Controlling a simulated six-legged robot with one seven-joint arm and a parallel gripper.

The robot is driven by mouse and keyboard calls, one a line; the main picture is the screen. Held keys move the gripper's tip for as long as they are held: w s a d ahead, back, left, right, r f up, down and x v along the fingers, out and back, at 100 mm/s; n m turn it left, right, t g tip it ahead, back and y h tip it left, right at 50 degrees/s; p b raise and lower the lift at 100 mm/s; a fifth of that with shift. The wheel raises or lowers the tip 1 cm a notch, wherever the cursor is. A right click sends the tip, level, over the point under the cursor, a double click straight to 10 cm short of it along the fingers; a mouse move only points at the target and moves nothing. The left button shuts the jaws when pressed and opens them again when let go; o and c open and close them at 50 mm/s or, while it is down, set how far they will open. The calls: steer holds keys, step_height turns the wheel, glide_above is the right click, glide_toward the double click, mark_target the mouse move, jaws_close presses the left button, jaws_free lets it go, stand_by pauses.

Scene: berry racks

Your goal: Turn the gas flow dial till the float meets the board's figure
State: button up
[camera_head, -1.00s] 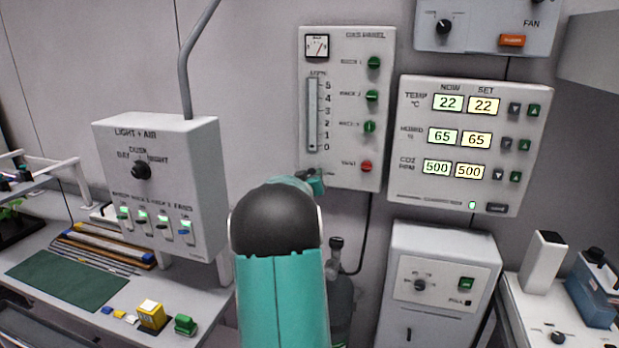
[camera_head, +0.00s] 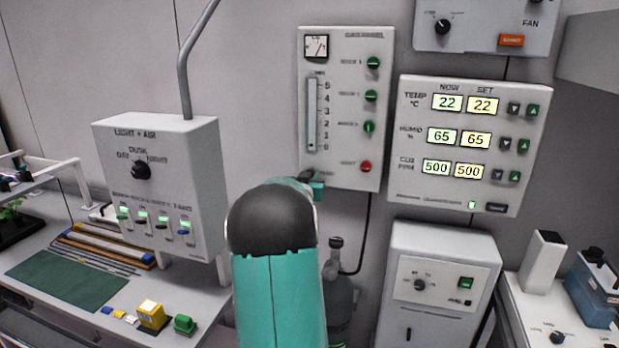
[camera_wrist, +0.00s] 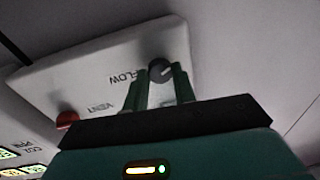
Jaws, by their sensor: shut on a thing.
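The gas panel (camera_head: 348,60) is a pale upright box on the wall in the head view. Its flow tube (camera_head: 312,115) has a 0 to 5 scale; I cannot make out the float's height. In the wrist view the dark round flow dial (camera_wrist: 159,69), with a pale pointer mark, sits by the word FLOW. My gripper (camera_wrist: 157,88) is shut on the dial, a green finger on each side. In the head view my gripper (camera_head: 314,184) is at the panel's lower left corner, and my arm hides most of it and the dial.
Green knobs (camera_head: 370,95) and a red vent knob (camera_head: 365,166) lie up and right of my gripper. A display board (camera_head: 472,140) reads 22, 65 and 500. A light and air box (camera_head: 165,190) stands left. A gas bottle (camera_head: 341,295) is behind my arm.

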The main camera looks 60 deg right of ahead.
steer(key=m+g, duration=0.1)
steer(key=m, duration=0.9)
steer(key=m+g, duration=0.1)
steer(key=m, duration=0.9)
steer(key=m+g, duration=0.1)
steer(key=m, duration=0.9)
steer(key=shift+w+m+g+h, duration=0.25)
steer(key=shift+m+g+h, duration=0.05)
steer(key=shift+m+g, duration=0.1)
steer(key=o, duration=1)
steer(key=shift+f, duration=0.1)
